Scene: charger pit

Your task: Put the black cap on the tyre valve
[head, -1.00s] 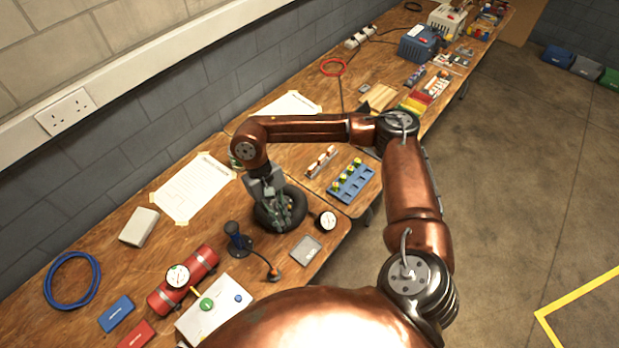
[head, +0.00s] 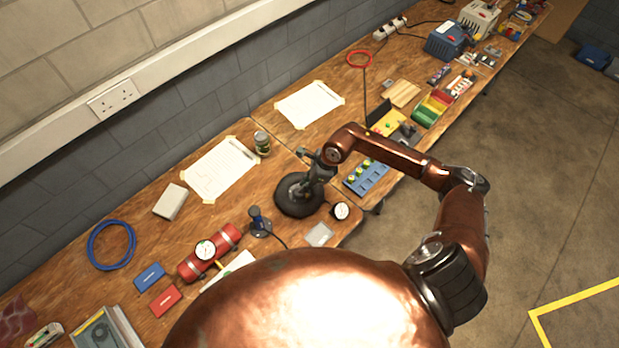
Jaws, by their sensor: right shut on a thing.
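The small black tyre (head: 296,199) lies on the wooden bench near its front edge, in the middle of the head view. My right gripper (head: 313,180) is over the back right part of the tyre. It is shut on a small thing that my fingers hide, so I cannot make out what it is. I cannot make out the black cap or the tyre valve; the gripper and its shadowed fingers cover that part of the tyre. My left gripper is out of view.
A round gauge (head: 341,211) and a grey pad (head: 319,235) lie in front of the tyre. A blue rack (head: 366,178) stands to its right. A jar (head: 262,143) stands behind.

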